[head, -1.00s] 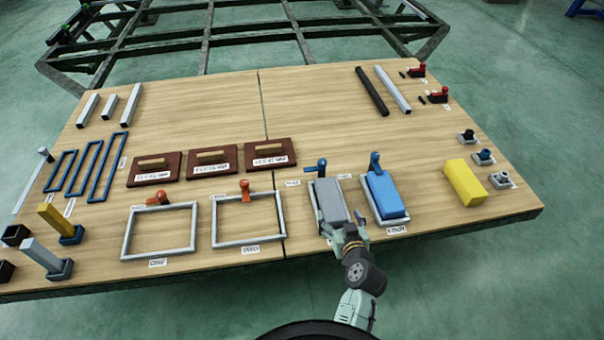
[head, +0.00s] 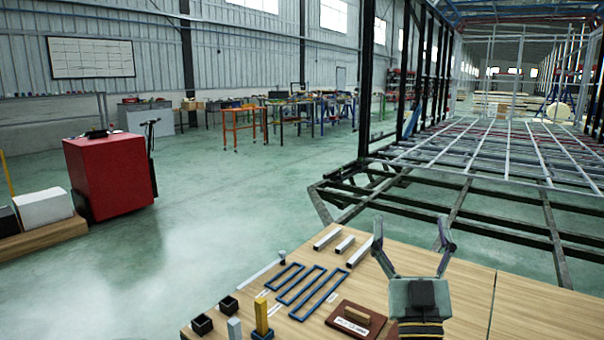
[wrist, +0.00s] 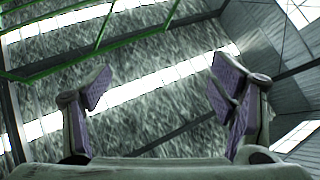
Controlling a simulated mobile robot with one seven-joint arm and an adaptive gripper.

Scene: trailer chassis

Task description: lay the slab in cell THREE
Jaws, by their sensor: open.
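A brown board with a wooden handle (head: 357,318) lies just left of my gripper. Blue rectangular frames (head: 300,290), grey bars (head: 345,244) and a yellow upright block (head: 262,316) are on the bench. The trailer chassis (head: 480,205) stands behind. A red cabinet (head: 108,177) is at left.

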